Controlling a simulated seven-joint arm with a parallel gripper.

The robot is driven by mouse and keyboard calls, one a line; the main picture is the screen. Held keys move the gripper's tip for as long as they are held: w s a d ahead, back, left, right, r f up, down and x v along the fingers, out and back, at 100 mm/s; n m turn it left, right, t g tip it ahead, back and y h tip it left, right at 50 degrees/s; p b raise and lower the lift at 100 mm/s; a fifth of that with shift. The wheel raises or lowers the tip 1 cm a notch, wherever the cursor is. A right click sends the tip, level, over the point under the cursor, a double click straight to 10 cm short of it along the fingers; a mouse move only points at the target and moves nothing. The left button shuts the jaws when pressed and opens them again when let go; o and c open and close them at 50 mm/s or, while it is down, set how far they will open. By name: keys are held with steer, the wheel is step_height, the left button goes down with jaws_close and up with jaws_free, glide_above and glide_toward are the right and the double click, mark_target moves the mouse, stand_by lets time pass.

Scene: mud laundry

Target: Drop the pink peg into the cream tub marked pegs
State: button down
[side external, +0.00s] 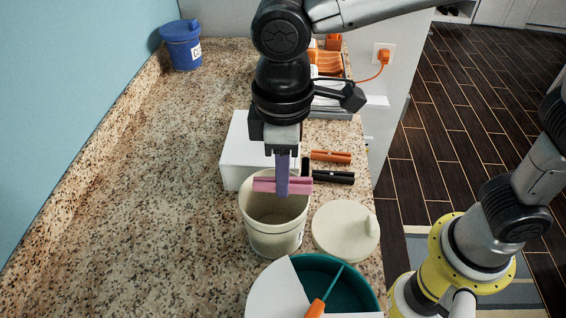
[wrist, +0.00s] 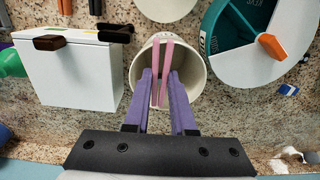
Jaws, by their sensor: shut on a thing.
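My gripper (side external: 282,190) has purple fingers and is shut on the pink peg (side external: 265,184). In the side view the peg lies level over the mouth of the cream tub (side external: 272,237), which stands open on the counter. In the wrist view the pink peg (wrist: 165,60) sits between the fingertips (wrist: 160,100), with the tub's rim (wrist: 203,80) around it. I cannot tell whether the peg is above the rim or slightly inside it. The tub's marking is not readable.
A cream lid (side external: 340,238) lies right of the tub. A teal round container (side external: 365,290) with an orange-handled tool (side external: 315,308) stands in front. A white box (side external: 240,150), an orange peg (side external: 331,156) and a black peg (side external: 333,177) are behind.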

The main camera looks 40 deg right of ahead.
steer(key=c, duration=0.7)
jaws_free()
steer(key=shift+r, duration=0.1)
step_height(320, 180, up, 14)
steer(key=shift+f, duration=0.2)
